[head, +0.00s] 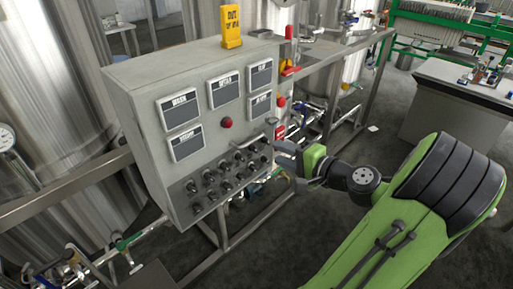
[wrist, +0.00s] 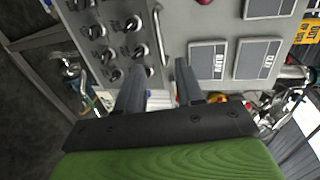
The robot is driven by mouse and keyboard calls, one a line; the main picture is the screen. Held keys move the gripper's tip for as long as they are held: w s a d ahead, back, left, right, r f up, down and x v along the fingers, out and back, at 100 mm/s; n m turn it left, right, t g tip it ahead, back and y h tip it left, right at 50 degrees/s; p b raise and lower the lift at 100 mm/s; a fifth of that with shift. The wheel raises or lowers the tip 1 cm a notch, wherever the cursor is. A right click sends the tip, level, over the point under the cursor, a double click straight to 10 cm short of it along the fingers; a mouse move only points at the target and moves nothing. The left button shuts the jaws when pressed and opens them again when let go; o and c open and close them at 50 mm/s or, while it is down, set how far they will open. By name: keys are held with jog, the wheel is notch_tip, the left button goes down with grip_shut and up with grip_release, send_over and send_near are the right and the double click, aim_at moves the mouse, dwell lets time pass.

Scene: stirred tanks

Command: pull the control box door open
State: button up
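The grey control box (head: 140,88) stands upright left of centre in the head view, its door face towards me. A thin metal bar handle (wrist: 158,35) crosses the door between the knobs and the label panels in the wrist view. It also shows in the head view (head: 250,141). My gripper (head: 277,147) is at the right edge of the box, near the handle's right end. In the wrist view my gripper (wrist: 160,72) has its two fingers apart, with the handle's near end showing between the tips. I cannot tell whether they touch. The door looks closed.
A red button (head: 226,122) and several knobs (head: 213,178) are on the box face. A yellow sign (head: 231,27) stands on top. Steel tanks (head: 45,100) and a pipe frame (head: 345,85) are behind. A grey bench (head: 445,100) is at right, with open floor before it.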

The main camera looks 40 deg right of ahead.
jog(key=b+x, duration=0.1)
jog(key=x, duration=0.8)
jog(key=shift+w, duration=0.3)
jog(key=shift+c, duration=0.3)
grip_shut()
jog(key=shift+f, duration=0.1)
dwell(0.4)
